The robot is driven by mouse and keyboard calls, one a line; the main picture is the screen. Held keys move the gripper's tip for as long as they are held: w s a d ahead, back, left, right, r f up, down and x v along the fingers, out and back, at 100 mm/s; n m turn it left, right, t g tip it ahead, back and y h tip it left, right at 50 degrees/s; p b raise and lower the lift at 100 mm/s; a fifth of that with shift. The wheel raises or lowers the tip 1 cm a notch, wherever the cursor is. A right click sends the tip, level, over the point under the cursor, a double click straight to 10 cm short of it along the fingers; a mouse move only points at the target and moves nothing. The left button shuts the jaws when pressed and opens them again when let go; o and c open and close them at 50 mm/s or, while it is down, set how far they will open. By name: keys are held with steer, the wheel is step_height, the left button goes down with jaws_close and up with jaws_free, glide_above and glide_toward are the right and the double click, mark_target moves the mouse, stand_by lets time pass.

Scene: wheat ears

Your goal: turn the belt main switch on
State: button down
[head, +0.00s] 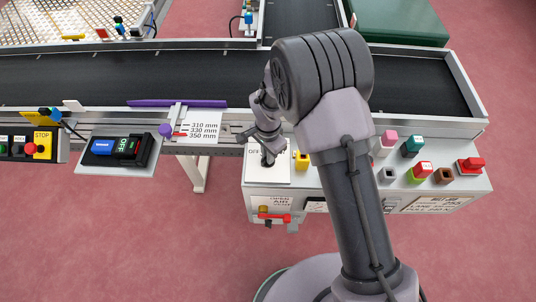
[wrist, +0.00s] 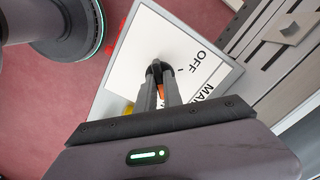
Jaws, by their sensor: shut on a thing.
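The belt main switch has a white plate (head: 281,176) on the front left of the grey control box. The plate also shows in the wrist view (wrist: 143,47), with "OFF" and a partly covered word beginning "MA". My gripper (head: 267,160) reaches down onto this plate. In the wrist view my gripper (wrist: 158,70) has its fingers close together over the plate, shut on the switch handle. The handle is mostly hidden by the fingers; a bit of orange shows between them. I cannot tell which way the handle points.
A yellow button block (head: 302,160) stands just right of the plate. The black conveyor belt (head: 190,72) runs behind.

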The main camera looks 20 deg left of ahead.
steer(key=c, duration=1.5)
jaws_free()
steer(key=shift+r, duration=0.1)
step_height(320, 180, up, 17)
steer(key=p, duration=0.6)
steer(key=shift+r+p, duration=0.15)
steer(key=shift+p, duration=0.25)
